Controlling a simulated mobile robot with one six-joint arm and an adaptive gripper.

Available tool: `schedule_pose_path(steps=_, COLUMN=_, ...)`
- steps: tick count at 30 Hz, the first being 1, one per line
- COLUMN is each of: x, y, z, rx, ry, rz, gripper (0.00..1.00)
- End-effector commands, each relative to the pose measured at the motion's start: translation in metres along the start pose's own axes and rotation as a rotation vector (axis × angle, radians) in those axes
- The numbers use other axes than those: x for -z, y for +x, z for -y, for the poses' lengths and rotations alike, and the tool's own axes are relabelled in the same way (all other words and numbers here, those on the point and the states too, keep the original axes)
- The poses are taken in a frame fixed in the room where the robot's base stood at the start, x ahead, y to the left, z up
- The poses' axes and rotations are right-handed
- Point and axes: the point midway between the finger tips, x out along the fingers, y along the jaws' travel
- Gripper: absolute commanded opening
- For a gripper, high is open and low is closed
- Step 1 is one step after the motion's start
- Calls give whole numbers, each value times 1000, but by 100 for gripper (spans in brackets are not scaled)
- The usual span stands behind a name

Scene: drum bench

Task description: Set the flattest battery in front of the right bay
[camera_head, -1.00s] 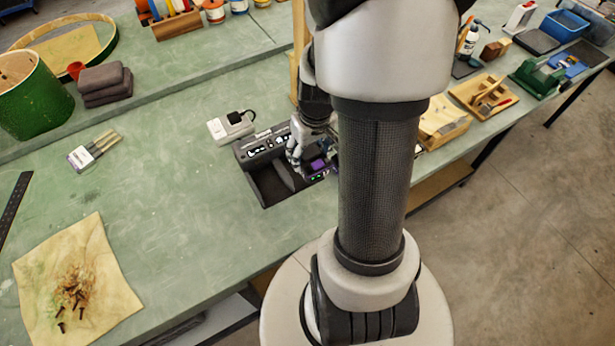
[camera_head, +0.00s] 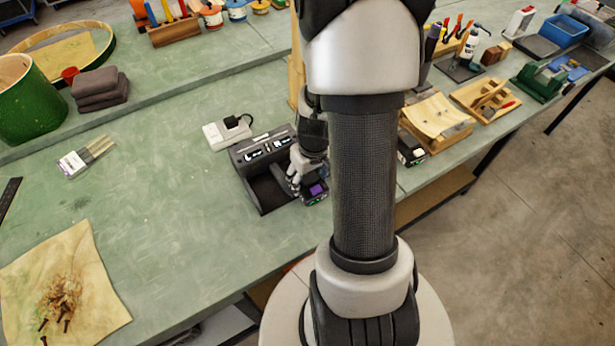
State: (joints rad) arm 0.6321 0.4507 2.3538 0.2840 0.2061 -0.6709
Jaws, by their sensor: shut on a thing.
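The dark charger (camera_head: 250,160) sits on the green bench, with small lit displays along its upper face. A dark recessed area (camera_head: 268,192) at its front left looks empty. My gripper (camera_head: 312,184) is at the charger's front right, shut on a battery (camera_head: 317,191) with a purple top and a small green light. My arm hides the right side of the charger, so I cannot tell whether the battery touches the surface. Another dark block with a green light, likely a battery (camera_head: 411,151), stands right of my arm. Charge readings are too small to read.
A white adapter (camera_head: 226,133) with a black plug lies behind the charger. Wooden trays (camera_head: 437,125) stand to the right near the bench edge. Brushes (camera_head: 86,156) and a cloth with screws (camera_head: 65,285) lie left.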

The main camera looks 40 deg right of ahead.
Motion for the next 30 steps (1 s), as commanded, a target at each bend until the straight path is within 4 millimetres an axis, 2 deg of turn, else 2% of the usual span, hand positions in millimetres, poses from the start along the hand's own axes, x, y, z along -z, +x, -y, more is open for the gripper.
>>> schedule_pose_path(steps=3, x=0, y=4, z=0, rx=-1, ry=0, rz=-1, gripper=14)
schedule_pose_path(steps=4, x=0, y=4, z=0, rx=0, ry=0, rz=0, gripper=59)
schedule_pose_path(steps=12, x=0, y=3, z=0, rx=0, ry=0, rz=0, gripper=77)
schedule_pose_path(steps=25, x=0, y=-2, z=0, rx=0, ry=0, rz=0, gripper=78)
schedule_pose_path(steps=30, x=2, y=-32, z=0, rx=-1, ry=0, rz=-3, gripper=78)
